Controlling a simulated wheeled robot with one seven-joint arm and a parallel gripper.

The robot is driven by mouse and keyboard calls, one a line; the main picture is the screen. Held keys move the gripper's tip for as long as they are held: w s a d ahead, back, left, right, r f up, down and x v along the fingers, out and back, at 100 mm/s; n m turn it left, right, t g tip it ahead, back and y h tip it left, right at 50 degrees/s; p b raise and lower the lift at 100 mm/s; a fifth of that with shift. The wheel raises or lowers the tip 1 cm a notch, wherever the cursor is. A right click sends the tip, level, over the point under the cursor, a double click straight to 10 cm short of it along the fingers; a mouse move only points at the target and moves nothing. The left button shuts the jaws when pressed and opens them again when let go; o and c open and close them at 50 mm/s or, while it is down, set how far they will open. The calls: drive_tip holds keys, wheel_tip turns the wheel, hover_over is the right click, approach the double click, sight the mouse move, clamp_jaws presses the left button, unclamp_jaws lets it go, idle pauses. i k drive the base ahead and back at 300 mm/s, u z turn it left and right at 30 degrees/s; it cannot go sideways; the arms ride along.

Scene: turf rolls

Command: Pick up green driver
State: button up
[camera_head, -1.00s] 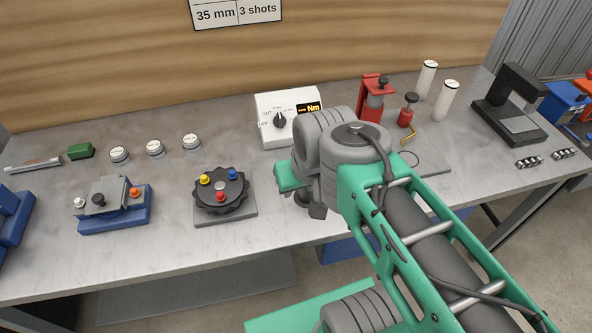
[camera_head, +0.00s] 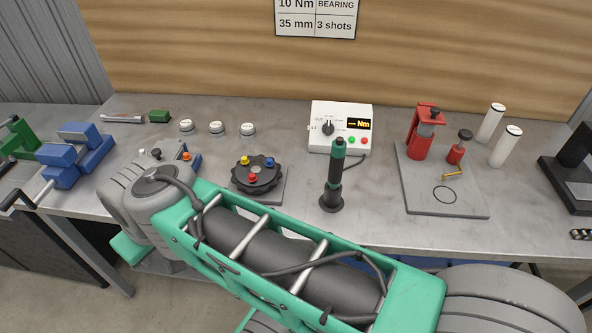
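The green driver (camera_head: 338,158) stands upright in a round black base (camera_head: 332,202) on the grey workbench, in the middle of the head view. It has a green upper part and a dark lower part. A dark cable runs from near it towards the white torque box (camera_head: 341,127) behind it. My arm crosses the lower part of the view, with its far joint to the left of the driver and in front of the bench. My gripper itself does not show.
A black dial with coloured knobs (camera_head: 257,173) is left of the driver. A grey plate (camera_head: 447,205) with a red press (camera_head: 421,134) is to its right. Bench is clear between driver and plate.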

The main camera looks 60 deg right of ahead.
sight(339, 147)
drive_tip(key=u, duration=0.05)
drive_tip(key=k, duration=1.15)
drive_tip(key=z, duration=0.05)
drive_tip(key=i, duration=0.35)
drive_tip(key=u, duration=0.1)
